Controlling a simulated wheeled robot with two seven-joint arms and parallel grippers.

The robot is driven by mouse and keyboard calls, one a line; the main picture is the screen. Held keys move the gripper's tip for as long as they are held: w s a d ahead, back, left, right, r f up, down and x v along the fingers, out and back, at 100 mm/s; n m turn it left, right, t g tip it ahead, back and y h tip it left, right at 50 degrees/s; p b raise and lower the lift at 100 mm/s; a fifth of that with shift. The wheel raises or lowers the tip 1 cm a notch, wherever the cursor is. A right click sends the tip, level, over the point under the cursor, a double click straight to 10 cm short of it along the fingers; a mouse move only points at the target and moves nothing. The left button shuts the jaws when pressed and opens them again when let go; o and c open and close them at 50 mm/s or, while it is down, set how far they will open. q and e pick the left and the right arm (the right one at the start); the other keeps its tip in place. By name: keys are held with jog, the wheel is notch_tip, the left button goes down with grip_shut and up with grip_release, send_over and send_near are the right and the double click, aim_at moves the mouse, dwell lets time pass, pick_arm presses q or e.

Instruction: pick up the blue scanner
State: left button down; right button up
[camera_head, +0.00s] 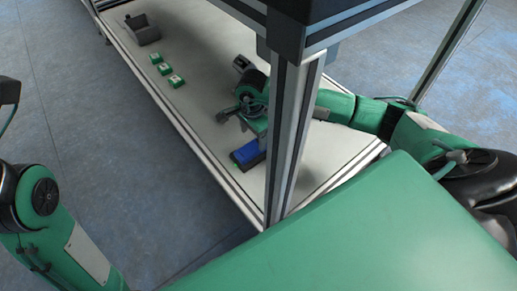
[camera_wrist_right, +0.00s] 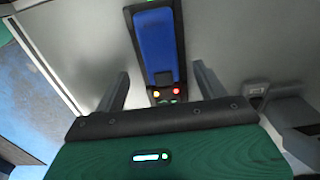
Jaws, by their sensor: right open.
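The blue scanner (camera_head: 248,153) lies on the light table top near its front edge, left of the metal post, in the head view. In the right wrist view the scanner (camera_wrist_right: 155,42) has a blue face in a dark casing, with small red and yellow lights at its near end. My right gripper (camera_wrist_right: 161,72) is open, its two fingers apart on either side of the scanner's near end, with nothing held. In the head view the right gripper (camera_head: 254,137) is just above the scanner, partly hidden by the post.
A vertical metal post (camera_head: 287,135) stands in front of my right arm, under a dark overhead frame (camera_head: 330,12).

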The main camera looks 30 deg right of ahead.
aim_at(253, 147)
jog(key=shift+a+f+b, duration=0.2)
jog(key=shift+f+b, duration=1.85)
jog(key=shift+f, duration=1.05)
jog(key=c, duration=1.2)
